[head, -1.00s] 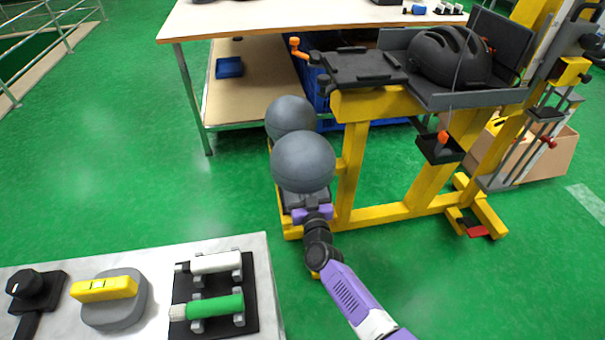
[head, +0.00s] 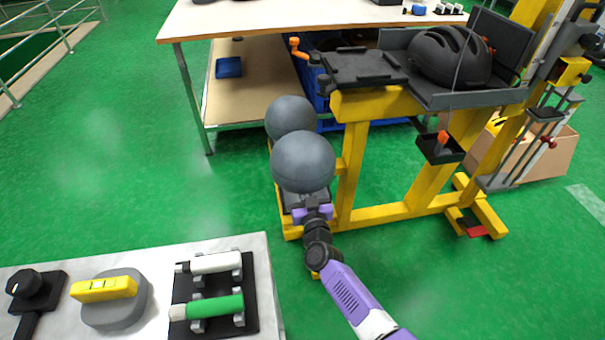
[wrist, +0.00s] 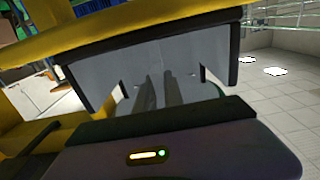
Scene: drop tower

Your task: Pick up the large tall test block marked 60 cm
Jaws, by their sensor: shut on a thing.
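I see no block with a readable 60 cm mark. My gripper (head: 313,207) is at the low end of the yellow frame (head: 400,208), just below the nearer large grey ball (head: 303,162). Its jaws are shut on a grey thing, mostly hidden by the gripper and the ball. In the wrist view my two dark fingers (wrist: 160,90) are close together in front of a grey surface (wrist: 195,65) under a yellow edge. I cannot tell what that grey thing is.
A second grey ball (head: 290,117) is just behind the first. A helmet (head: 447,57) sits in a grey tray on the frame. A workbench (head: 190,20) stands behind. A bench with a green-handled tool (head: 215,305) is at the front left. Green floor is clear between them.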

